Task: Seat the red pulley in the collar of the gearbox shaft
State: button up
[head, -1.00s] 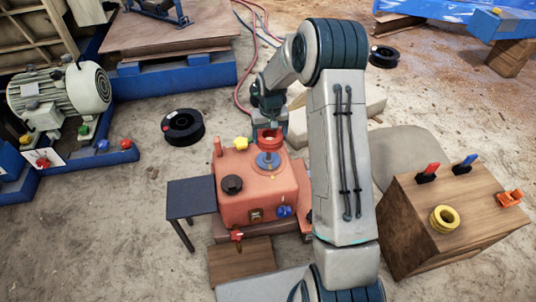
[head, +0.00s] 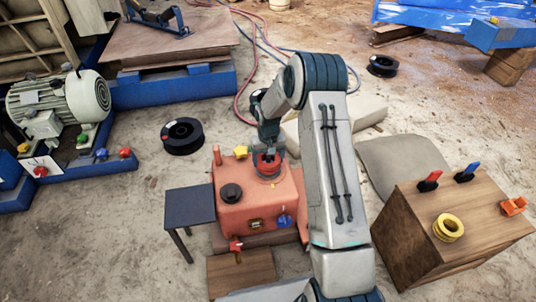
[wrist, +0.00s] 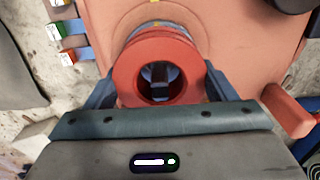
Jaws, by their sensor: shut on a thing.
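The red pulley (head: 267,167) is at the top of the salmon-red gearbox (head: 248,202), where the shaft collar stands. My gripper (head: 268,155) is shut on it from above and behind. In the wrist view the pulley (wrist: 126,75) sits between my two fingers, its round bore facing the camera. A grey part shows inside the bore. A thin blue-grey rim of the collar (wrist: 165,26) shows just beyond the pulley. The pulley hides most of the collar, and I cannot tell whether it is fully down in it.
A black knob (head: 231,193), a yellow knob (head: 240,152) and a red post (head: 217,156) stand on the gearbox. A dark side table (head: 190,206) is at its left. A wooden box (head: 420,240) with a yellow pulley (head: 448,227) stands at the right.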

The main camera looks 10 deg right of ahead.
jog(key=shift+f, duration=0.75)
jog(key=shift+f, duration=0.15)
jog(key=o, duration=1.8)
jog(key=shift+c, duration=0.2)
